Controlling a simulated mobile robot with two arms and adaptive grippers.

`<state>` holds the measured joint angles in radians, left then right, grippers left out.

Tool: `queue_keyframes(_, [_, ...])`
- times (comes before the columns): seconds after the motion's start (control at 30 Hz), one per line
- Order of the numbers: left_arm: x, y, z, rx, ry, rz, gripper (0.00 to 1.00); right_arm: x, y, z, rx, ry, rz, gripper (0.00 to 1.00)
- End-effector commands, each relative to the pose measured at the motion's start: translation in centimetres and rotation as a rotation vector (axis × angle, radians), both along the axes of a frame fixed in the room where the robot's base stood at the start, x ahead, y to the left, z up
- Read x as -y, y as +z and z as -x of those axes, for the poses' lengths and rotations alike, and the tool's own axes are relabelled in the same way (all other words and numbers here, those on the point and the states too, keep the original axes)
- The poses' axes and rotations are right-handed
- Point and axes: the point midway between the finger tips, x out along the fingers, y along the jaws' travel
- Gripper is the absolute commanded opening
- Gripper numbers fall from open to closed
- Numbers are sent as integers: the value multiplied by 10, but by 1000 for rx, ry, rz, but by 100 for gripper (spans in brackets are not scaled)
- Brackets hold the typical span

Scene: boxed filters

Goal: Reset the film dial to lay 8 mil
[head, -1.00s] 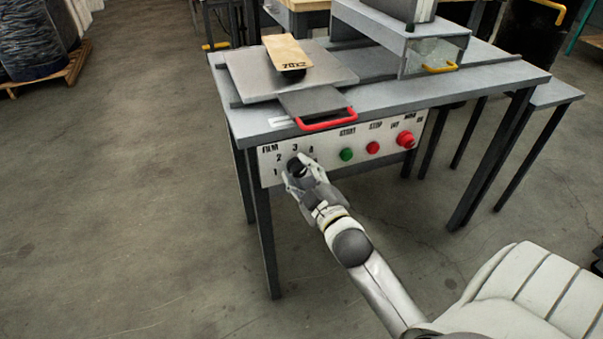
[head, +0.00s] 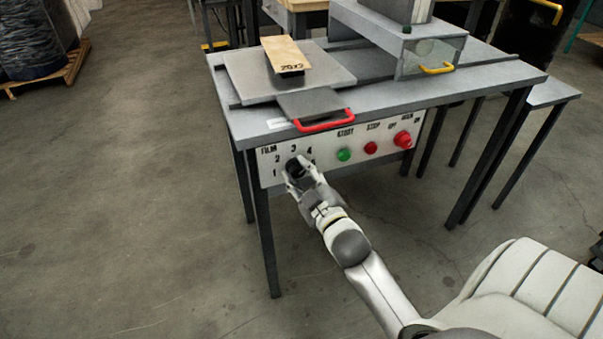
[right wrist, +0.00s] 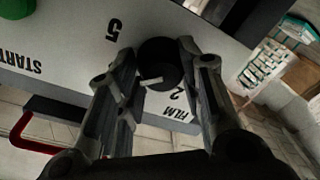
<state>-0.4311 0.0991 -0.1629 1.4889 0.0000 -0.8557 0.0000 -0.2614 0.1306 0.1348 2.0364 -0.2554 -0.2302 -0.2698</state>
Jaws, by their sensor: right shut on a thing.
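The film dial (head: 293,167) is a black round knob at the left end of the white control panel (head: 326,160). FILM and the numbers 1 to 4 show around it in the head view. My right gripper (head: 297,172) is shut on the dial, one finger on each side. In the right wrist view the dial (right wrist: 158,62) sits between the fingertips (right wrist: 160,70). A white mark shows on its lower side, near the 2; the exact setting cannot be told. A 5 also shows there; the fingers hide other numbers. My left gripper is not in view.
Right of the dial are a green START button (head: 344,155), a red STOP button (head: 371,148) and a larger red knob (head: 403,139). A red handle (head: 325,120) juts out above the panel.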

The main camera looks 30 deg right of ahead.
Motion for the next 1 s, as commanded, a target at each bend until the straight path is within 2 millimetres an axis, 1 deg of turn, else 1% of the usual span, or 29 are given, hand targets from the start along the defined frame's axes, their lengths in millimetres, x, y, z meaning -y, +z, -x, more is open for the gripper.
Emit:
queue_keyframes(0.1, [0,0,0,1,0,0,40,-2,1,-1,2,4,-2,11])
queue_keyframes(0.13, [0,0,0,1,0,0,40,-2,1,-1,2,4,-2,39])
queue_keyframes(0.27, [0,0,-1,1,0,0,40,-2,1,-1,3,3,-2,55])
queue_keyframes(0.57, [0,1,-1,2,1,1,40,-1,1,0,2,1,0,55])
queue_keyframes(0.67, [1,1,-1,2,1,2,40,-1,0,4,0,1,0,55])
queue_keyframes(0.77, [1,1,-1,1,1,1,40,-3,-1,13,0,2,-1,55])
queue_keyframes(1.0, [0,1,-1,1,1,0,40,-9,-2,51,-2,1,-1,55])
